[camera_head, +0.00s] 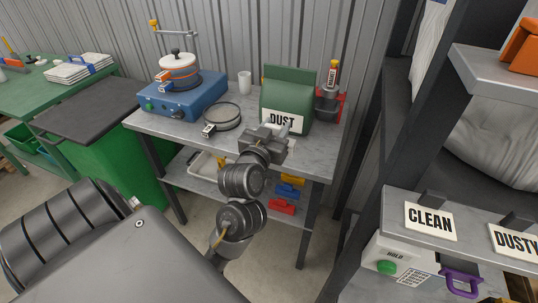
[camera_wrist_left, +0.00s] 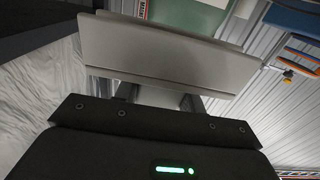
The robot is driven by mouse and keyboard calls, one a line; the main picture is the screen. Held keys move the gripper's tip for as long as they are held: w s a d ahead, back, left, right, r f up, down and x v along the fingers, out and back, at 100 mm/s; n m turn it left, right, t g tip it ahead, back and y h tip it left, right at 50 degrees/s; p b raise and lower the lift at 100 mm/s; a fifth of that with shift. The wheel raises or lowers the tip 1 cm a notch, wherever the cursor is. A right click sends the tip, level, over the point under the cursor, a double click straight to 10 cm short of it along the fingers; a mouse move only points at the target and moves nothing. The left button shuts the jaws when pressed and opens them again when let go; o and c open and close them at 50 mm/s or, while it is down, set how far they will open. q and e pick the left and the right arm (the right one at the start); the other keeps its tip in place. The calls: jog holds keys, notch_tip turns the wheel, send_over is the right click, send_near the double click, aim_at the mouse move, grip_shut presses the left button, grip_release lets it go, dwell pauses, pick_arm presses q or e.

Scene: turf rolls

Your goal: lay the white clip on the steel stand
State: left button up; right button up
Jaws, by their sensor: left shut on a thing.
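My left gripper (camera_head: 264,142) is over the front right part of the grey-topped steel stand (camera_head: 222,148), in front of a green bag. In the left wrist view the gripper fingers (camera_wrist_left: 157,98) are shut on the white clip (camera_wrist_left: 170,52), a long pale bar that looks grey in the shade. In the head view the gripper mostly hides the clip; a small pale part (camera_head: 289,146) shows beside it. I cannot tell whether the clip touches the top. My right gripper is not in view.
Yellow, blue and red clips (camera_head: 283,207) are below. A rack with CLEAN and DUSTY signs (camera_head: 430,221) is at right.

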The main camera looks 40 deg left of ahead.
pick_arm(q)
jog(key=w+a+f, duration=0.4)
jog(key=w+a, duration=0.1)
jog(key=w+a+f+b, duration=0.1)
jog(key=w+a+f, duration=0.3)
jog(key=a+f, duration=0.1)
jog(key=shift+w+a+f, duration=0.1)
jog(key=shift+w+f, duration=0.15)
jog(key=shift+w, duration=0.15)
jog(key=shift+w+a+f, duration=0.1)
jog(key=shift+a+f, duration=0.05)
jog(key=shift+f, duration=0.1)
notch_tip(320, 180, down, 2)
jog(key=shift+f, duration=0.1)
jog(key=shift+w+f, duration=0.1)
jog(key=shift+f, duration=0.4)
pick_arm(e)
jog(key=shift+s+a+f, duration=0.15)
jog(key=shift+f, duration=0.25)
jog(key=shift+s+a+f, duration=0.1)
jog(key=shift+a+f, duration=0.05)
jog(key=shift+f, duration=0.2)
